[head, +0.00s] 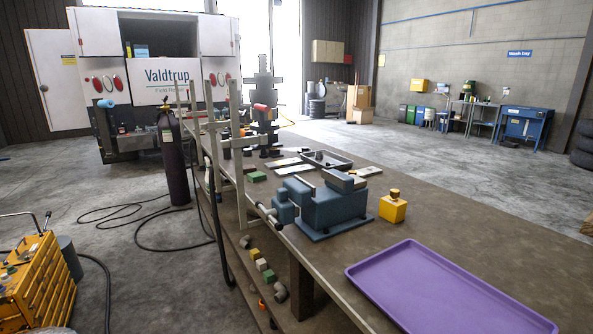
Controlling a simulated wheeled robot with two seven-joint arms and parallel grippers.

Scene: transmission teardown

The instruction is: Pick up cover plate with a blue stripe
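No cover plate with a blue stripe can be made out for certain. Two pale flat pieces, one farther back (283,162) and one closer (295,170), lie on the workbench (420,220) beyond the blue vise; they are too small to show a stripe. A dark grey tray (345,163) beside them holds small dark parts that I cannot identify. The vise (335,207) may hide other parts behind it. Neither of my grippers is in view.
An empty purple tray (450,290) lies at the bench's near right. A yellow block with a knob (393,209) stands beside the vise. Upright bar clamps (237,150) line the left edge. Green blocks (257,177) lie behind. Bench top between yellow block and tray is clear.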

